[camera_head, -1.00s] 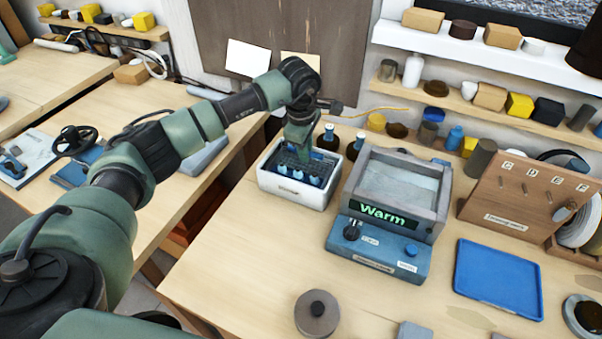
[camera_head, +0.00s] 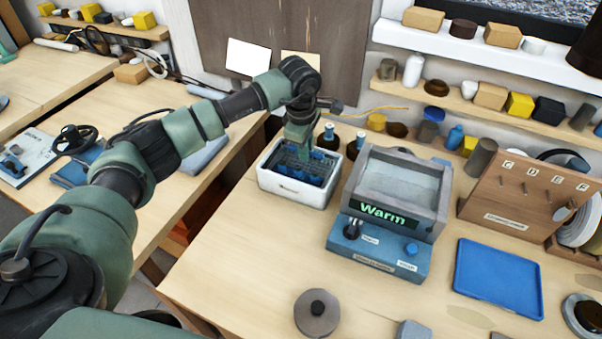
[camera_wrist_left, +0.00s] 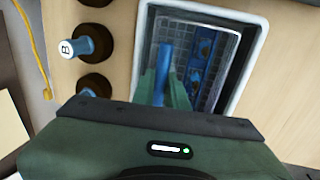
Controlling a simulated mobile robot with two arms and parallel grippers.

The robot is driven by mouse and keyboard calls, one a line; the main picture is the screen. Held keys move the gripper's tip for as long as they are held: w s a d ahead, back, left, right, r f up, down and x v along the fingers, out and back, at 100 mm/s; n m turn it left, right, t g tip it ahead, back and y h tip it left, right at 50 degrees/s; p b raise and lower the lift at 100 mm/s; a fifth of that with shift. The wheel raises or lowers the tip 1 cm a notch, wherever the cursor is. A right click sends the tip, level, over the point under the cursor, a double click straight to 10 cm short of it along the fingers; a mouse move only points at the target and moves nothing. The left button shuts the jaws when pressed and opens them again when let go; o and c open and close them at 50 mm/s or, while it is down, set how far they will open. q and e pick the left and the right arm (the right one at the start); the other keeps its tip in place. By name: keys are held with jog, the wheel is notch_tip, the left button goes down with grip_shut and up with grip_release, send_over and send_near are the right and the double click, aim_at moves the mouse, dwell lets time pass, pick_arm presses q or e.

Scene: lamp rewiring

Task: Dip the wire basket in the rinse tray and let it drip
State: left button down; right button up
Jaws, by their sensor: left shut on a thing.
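The white rinse tray (camera_head: 276,186) stands on the wooden bench, left of the machine with the "Warm" display. The wire basket (camera_head: 315,179) sits low inside it, with several blue pieces in it. In the left wrist view the basket (camera_wrist_left: 208,55) shows as a wire grid within the tray's white rim (camera_wrist_left: 252,60). My left gripper (camera_head: 299,152) reaches down into the tray from above. In the wrist view its fingers (camera_wrist_left: 165,88) are closed on a blue upright part (camera_wrist_left: 165,62), seemingly the basket's handle. My right gripper is not in view.
The warm-display machine (camera_head: 385,215) stands close to the tray's right. A blue flat tray (camera_head: 498,278) and a round grey lidded thing (camera_head: 317,313) lie further forward. The bench in front of the rinse tray is clear.

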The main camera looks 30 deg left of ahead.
pick_arm(q)
jog(key=shift+r+p, duration=2.15)
jog(key=shift+r, duration=2.15)
jog(key=shift+r, duration=0.1)
notch_tip(320, 180, up, 4)
jog(key=shift+f+p, duration=0.1)
jog(key=shift+p, duration=1.15)
